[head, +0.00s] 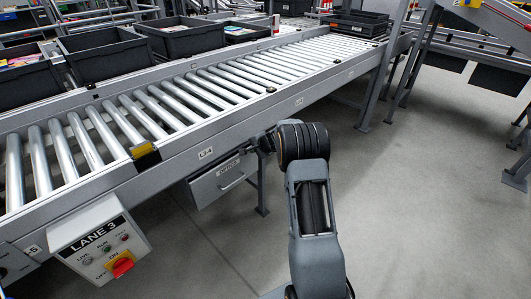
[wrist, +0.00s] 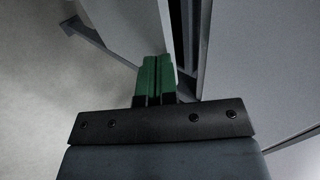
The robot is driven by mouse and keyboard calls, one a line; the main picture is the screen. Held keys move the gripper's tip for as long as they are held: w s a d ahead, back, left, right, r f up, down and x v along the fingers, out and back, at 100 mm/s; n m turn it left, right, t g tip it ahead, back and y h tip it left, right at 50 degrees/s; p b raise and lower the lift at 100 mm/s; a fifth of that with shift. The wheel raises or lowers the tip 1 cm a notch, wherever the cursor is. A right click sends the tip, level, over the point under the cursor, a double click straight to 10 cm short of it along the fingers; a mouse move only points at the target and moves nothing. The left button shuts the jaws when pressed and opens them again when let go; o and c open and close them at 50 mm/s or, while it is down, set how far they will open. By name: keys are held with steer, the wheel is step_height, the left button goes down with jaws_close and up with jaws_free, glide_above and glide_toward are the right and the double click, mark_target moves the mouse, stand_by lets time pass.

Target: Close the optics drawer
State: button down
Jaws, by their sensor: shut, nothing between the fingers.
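The optics drawer (head: 215,184), a light grey box front with an "OPTICS" label and a bar handle, hangs under the conveyor's side rail in the head view. It appears to stand out from under the rail; how far is hard to tell. My gripper (head: 259,144) is just right of the drawer, by the rail, with its fingertips partly hidden. In the wrist view my green fingers (wrist: 155,62) are together and empty, beside grey panels with a dark gap between them. Which panel is the drawer, and whether the fingers touch it, I cannot tell.
The roller conveyor (head: 190,95) runs above the drawer, with dark bins (head: 105,54) behind it. A LANE 3 control box (head: 98,240) with a red knob hangs at the lower left. A support leg (head: 262,190) stands right of the drawer. The grey floor (head: 400,200) at right is clear.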

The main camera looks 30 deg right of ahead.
steer(key=shift+w+a+r, duration=0.1)
steer(key=shift+w+a, duration=0.1)
steer(key=shift+w, duration=0.3)
steer(key=shift+w+a+r, duration=0.1)
steer(key=shift+w+a, duration=0.1)
steer(key=shift+w, duration=0.25)
